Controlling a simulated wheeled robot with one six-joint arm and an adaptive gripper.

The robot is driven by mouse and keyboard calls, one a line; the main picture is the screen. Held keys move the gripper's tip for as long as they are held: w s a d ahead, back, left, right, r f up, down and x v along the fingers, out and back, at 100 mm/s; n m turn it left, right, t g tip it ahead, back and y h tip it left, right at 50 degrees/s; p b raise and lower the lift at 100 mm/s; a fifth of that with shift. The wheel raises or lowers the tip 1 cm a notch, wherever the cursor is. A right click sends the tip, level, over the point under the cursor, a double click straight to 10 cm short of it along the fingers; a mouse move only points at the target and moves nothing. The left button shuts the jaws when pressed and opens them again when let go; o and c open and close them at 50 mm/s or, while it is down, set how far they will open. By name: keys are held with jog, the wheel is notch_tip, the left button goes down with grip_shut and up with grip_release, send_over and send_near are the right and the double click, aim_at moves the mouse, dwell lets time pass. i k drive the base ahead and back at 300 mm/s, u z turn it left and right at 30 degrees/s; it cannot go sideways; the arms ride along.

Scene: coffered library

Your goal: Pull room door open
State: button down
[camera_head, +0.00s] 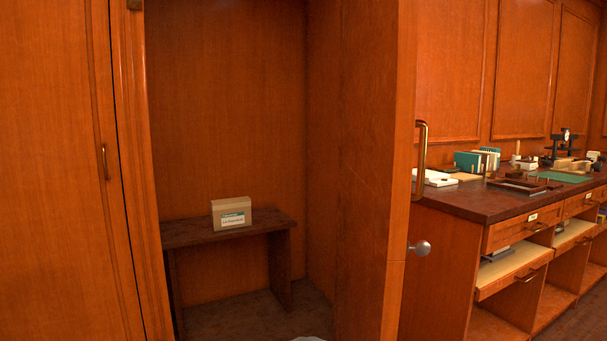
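The room door (372,180) is a tall orange-brown wooden panel in the head view, right of centre. It stands open, seen nearly edge-on, with its inner face turned to the left. A brass bar handle (421,160) and a round silvery knob (421,248) stick out from its far right side. Left of it the opening shows a wood-lined recess. My gripper is not in view, and nothing is seen touching the handle or knob.
Inside the recess a low dark bench (180,233) carries a small labelled box (231,213). A closed wooden panel with a brass handle (104,161) is at left. Right of the door, a long counter (480,205) holds books and desk items; some drawers (514,270) stick out.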

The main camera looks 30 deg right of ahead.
aim_at(378, 43)
jog(key=u, duration=1.05)
jog(key=k, duration=0.65)
jog(key=z, duration=0.75)
